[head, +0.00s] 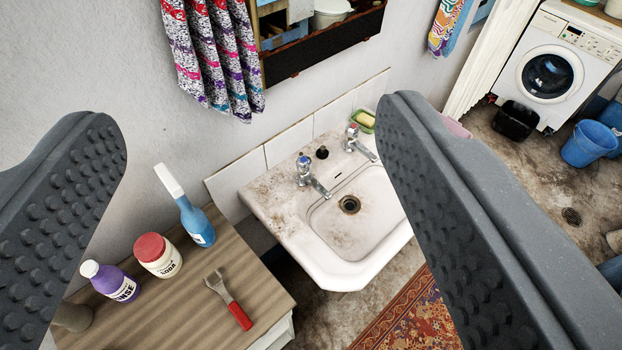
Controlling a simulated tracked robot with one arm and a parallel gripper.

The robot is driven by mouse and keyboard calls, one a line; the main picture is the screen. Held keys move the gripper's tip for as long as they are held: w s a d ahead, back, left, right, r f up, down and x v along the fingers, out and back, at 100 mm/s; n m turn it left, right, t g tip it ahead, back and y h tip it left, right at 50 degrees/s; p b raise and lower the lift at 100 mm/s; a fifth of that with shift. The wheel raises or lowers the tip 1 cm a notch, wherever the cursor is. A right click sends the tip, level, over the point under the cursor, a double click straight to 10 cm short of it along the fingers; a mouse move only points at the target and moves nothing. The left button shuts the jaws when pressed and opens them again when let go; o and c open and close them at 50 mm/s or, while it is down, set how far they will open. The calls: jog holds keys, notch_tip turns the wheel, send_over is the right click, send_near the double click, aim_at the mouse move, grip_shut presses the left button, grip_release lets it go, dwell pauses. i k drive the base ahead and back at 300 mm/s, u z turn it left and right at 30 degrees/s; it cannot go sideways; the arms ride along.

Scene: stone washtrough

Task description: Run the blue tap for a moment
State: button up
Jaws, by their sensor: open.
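The blue tap (304,166) is a chrome tap with a blue-marked top, on the left of the back ledge of a stained white washbasin (290,232). Its spout points to the lower right over the bowl. A second chrome tap (352,134) stands to its right; its top looks reddish. A dark plug (322,152) sits between them. No water shows at either spout. My gripper (250,190) is open and empty, its two grey ribbed fingers wide apart in the foreground. The blue tap appears between the fingers but farther away. The right finger hides the basin's right part.
A wooden-topped cabinet (185,318) at lower left holds a purple bottle (112,283), a red-lidded tub (158,256), a blue spray bottle (195,222) and a red-handled tool (229,300). A patterned towel (210,55) and wall shelf (325,45) hang above. A green soap dish (363,121) is behind the right tap.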

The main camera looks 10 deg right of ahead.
aim_at(303, 165)
jog(key=z, duration=0.05)
jog(key=k, duration=0.55)
jog(key=z, duration=0.35)
jog(key=i, duration=0.95)
jog(key=z, duration=0.65)
